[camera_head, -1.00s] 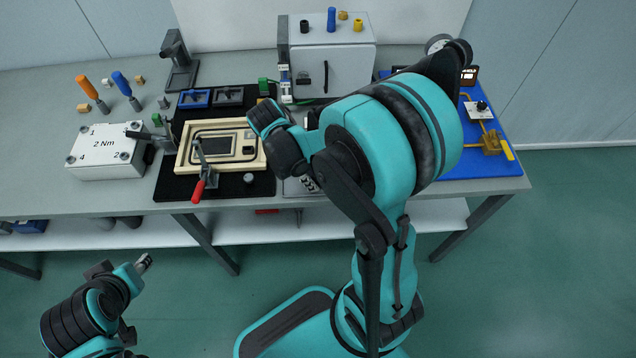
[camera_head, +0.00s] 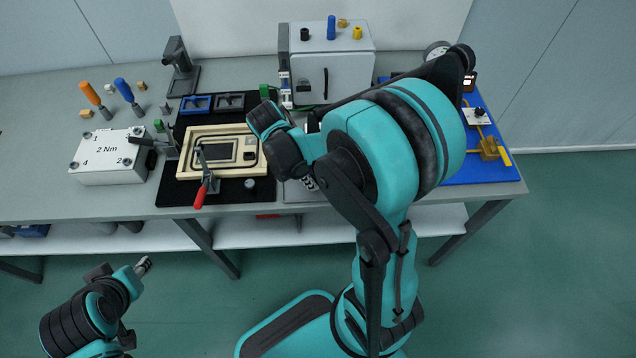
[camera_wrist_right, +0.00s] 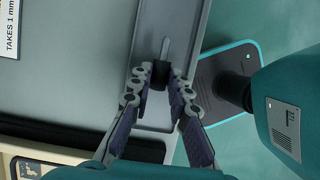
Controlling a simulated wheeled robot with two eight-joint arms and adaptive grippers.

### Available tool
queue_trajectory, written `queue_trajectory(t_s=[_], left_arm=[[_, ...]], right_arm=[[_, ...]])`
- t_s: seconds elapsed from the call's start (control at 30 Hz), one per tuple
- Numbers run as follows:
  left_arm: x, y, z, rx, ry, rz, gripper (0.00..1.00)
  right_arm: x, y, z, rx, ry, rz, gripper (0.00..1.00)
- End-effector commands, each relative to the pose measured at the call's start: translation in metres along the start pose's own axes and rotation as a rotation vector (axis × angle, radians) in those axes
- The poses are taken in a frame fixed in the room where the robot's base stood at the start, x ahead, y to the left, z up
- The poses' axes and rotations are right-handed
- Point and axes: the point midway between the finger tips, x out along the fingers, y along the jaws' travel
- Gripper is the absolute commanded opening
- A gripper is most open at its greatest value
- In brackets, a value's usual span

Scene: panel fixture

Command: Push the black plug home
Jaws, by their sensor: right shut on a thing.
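My right gripper (camera_wrist_right: 161,85) is shut on a small black piece, which I take for the black plug (camera_wrist_right: 160,73), in the right wrist view. A thin pale rod or slot (camera_wrist_right: 165,48) lies just beyond it, over a grey tray (camera_wrist_right: 176,18). I cannot tell whether the plug touches the tray. In the head view the right gripper (camera_head: 310,183) shows only in part beneath my arm, and the plug is hidden. My left gripper (camera_head: 144,265) is away from the table at lower left; its jaws are too small to judge.
A grey cabinet (camera_head: 345,75) stands at the back with a black, a blue and a yellow piece on top. A wooden frame fixture (camera_head: 185,165) with a red-handled clamp (camera_head: 202,192) sits left of my arm. A white box (camera_head: 107,172) and screwdrivers are further left.

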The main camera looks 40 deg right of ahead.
Motion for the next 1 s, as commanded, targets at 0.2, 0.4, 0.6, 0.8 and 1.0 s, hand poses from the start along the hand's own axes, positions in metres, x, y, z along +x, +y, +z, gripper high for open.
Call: queue_trajectory(t_s=[0.2, 0.4, 0.6, 0.8, 1.0], left_arm=[[-0.015, 0.0, -0.011, 0.0, 0.0, 0.0, 0.4], [-0.026, 0.0, -0.019, 0.0, 0.0, 0.0, 0.4], [-0.03, 0.0, -0.021, 0.0, 0.0, 0.0, 0.4], [-0.029, 0.0, -0.021, 0.0, 0.0, 0.0, 0.4], [-0.031, 0.0, -0.022, 0.0, 0.0, 0.0, 0.4]], right_arm=[[-0.021, 0.0, 0.008, 0.0, 0.0, 0.0, 0.0], [-0.036, 0.0, 0.014, 0.0, 0.0, 0.0, 0.0], [-0.042, 0.0, 0.016, 0.0, 0.0, 0.0, 0.0], [-0.041, 0.0, 0.015, 0.0, 0.0, 0.0, 0.04], [-0.043, 0.002, 0.014, 0.003, 0.009, -0.001, 0.0]])
